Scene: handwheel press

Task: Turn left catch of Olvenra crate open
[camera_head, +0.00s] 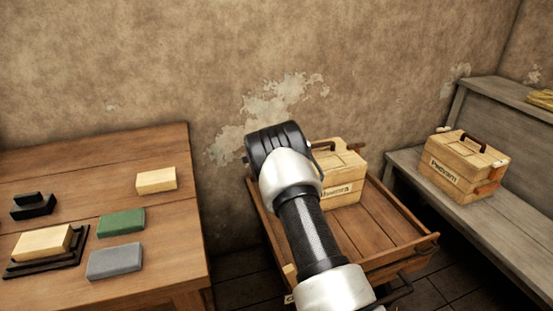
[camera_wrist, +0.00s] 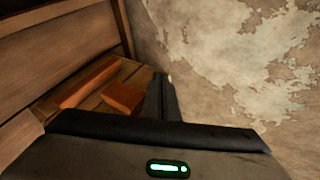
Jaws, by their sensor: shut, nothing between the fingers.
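The Olvenra crate (camera_head: 344,168) is a pale wooden box with a dark handle, standing in a wooden cart. My arm hides its left side and part of its label in the head view, so its left catch does not show there. My gripper's fingers (camera_wrist: 165,95) are shut and empty in the wrist view; the arm hides them in the head view. Just left of the fingers in the wrist view are an orange-brown block (camera_wrist: 123,97) and a longer orange-brown bar (camera_wrist: 88,83). I cannot tell whether either is the catch, or whether the fingers touch anything.
The cart (camera_head: 400,232) has raised edges. A second labelled crate (camera_head: 465,165) with orange catches sits on a grey bench (camera_head: 500,225) at right. A table (camera_head: 150,215) at left bears a green block (camera_head: 121,222), a grey block (camera_head: 115,262) and others. The wall is close behind.

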